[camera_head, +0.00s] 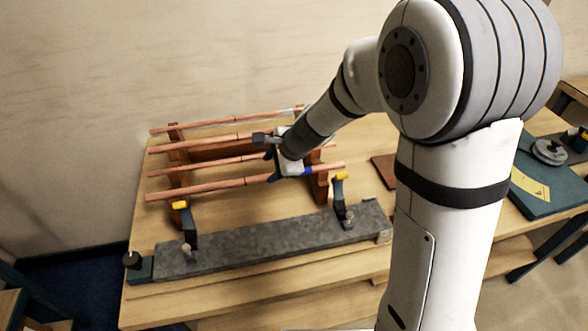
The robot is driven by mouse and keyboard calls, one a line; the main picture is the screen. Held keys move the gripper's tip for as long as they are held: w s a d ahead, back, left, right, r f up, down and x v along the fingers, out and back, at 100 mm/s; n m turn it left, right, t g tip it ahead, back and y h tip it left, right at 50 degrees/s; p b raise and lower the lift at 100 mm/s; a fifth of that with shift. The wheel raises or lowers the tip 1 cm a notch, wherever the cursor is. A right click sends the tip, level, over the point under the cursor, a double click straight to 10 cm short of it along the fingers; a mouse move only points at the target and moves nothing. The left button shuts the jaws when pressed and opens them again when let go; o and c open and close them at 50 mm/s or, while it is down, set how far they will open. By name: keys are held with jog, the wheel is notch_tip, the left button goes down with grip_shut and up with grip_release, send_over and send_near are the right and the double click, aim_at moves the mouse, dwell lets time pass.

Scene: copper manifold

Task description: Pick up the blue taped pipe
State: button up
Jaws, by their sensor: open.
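Several copper pipes lie side by side on a wooden rack (178,160). The nearest pipe (215,187) shows a blue band (308,169) near its right end, so it looks like the blue taped pipe. My gripper (268,158) is open over the right half of the rack, with its dark fingers apart. One finger shows close to the blue-banded pipe. I cannot tell whether it touches the pipe. My gripper and wrist hide parts of the middle pipes. The farthest pipe (210,125) has a pale band near its right end.
A grey metal block (270,240) with two yellow-handled clamps (181,206) (340,177) lies along the front of the wooden table (150,228). A brown plate (385,168) lies to the right of the rack. A teal board (545,180) is at the far right.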

aim_at(262, 176)
jog(key=x, duration=0.5)
jog(key=shift+s+a+f, duration=0.1)
jog(key=shift+s+f, duration=0.05)
jog(key=shift+f, duration=0.2)
jog(key=shift+r, duration=0.1)
grip_shut()
dwell(1.0)
